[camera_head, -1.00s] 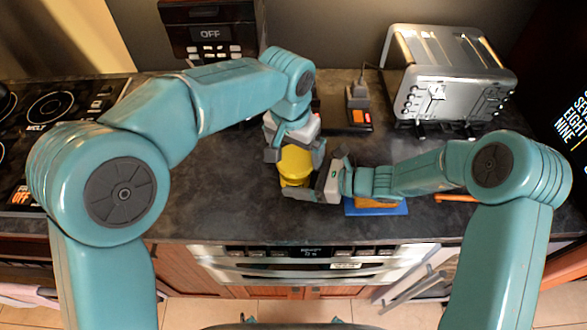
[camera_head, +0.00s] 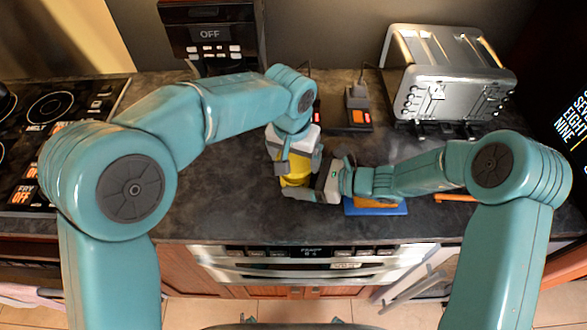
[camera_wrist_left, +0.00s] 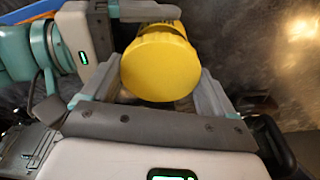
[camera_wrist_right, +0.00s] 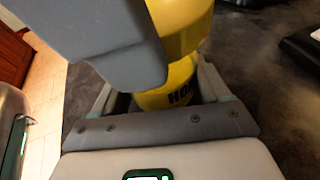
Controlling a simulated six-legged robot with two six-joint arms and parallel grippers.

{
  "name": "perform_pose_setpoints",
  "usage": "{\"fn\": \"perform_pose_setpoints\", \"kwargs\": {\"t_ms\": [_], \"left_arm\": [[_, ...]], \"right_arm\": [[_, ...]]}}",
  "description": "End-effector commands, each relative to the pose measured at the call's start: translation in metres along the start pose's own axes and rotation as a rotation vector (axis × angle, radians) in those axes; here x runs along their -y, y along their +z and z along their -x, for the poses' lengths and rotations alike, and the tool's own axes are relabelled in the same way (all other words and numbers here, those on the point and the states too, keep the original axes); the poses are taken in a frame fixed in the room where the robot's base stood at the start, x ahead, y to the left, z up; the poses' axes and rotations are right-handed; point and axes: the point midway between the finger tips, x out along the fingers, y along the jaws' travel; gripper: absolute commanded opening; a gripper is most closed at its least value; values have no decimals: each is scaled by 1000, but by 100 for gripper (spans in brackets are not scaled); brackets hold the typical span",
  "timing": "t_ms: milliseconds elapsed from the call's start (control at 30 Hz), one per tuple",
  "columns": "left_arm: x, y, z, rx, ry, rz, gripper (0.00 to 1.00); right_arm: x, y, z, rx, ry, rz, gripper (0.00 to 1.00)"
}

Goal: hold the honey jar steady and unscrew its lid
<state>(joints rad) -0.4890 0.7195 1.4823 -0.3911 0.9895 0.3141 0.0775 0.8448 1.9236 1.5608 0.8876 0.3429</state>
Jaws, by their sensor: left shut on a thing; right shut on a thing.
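The honey jar (camera_head: 295,178) is yellow and stands upright on the dark counter; my grippers partly hide it in the head view. Its round yellow lid (camera_wrist_left: 160,66) faces the left wrist camera, between the left fingers. My left gripper (camera_head: 298,162) is over the jar's top and shut on the lid. My right gripper (camera_head: 304,184) comes from the right, low at the jar, and is shut on the jar body. In the right wrist view, the jar body (camera_wrist_right: 166,96) with dark lettering sits between the fingers, and a left finger covers part of the view.
The stove (camera_head: 50,105) is at the left. The counter front edge is close to the jar.

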Motion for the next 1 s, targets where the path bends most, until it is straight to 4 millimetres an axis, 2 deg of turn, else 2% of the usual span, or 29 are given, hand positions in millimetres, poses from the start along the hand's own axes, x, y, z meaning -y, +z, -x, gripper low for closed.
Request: {"fn": "perform_pose_setpoints", "kwargs": {"t_ms": [100, 333, 500, 667, 900, 1000], "left_arm": [[0, 0, 0, 0, -24, 153, 51], [0, 0, 0, 0, -51, 324, 51], [1, 0, 0, -1, -87, 558, 51], [1, 0, 0, -1, -104, 666, 51], [1, 0, 0, -1, -151, 976, 51], [2, 0, 0, -1, -162, 1039, 51]], "right_arm": [[0, 0, 0, 1, 0, 0, 21], [0, 0, 0, 1, 0, 0, 21], [0, 0, 0, 1, 0, 0, 21], [0, 0, 0, 1, -1, 0, 21], [0, 0, 1, 1, -1, 0, 21], [1, 0, 1, 1, -2, 0, 21]]}}
